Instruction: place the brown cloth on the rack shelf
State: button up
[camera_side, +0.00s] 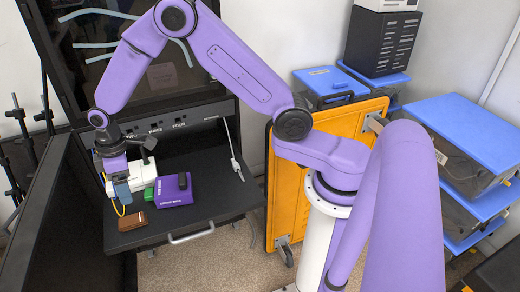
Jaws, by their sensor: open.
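A small brown folded item (132,221), which looks like the brown cloth, lies flat at the front left of the black pull-out rack shelf (222,200). My gripper (120,182) is above the left side of the shelf, pointing down, a little behind the brown item and apart from it. It is open. I see nothing held in it, though its fingers are small and partly merge with the white and blue-grey parts around them.
A purple box (172,191) with a dark object on top sits mid-shelf. A green piece (148,194) and a white box (144,172) are beside it. An orange panel (285,190) stands right of the rack.

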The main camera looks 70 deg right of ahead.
jog(key=s+d+r+n, duration=0.1)
jog(key=s+r, duration=0.4)
jog(key=s, duration=0.4)
jog(key=s+d+r, duration=0.1)
jog(key=s+r, duration=0.4)
jog(key=s, duration=0.4)
jog(key=s+d+r, duration=0.1)
jog(key=s+d, duration=0.3)
jog(key=s, duration=0.4)
jog(key=s+d+r+n, duration=0.1)
jog(key=s+d, duration=0.4)
jog(key=s, duration=0.2)
jog(key=shift+s+r+n+h, duration=0.3)
jog(key=shift+s+r, duration=0.05)
jog(key=shift+r, duration=0.05)
jog(key=shift+d, duration=0.1)
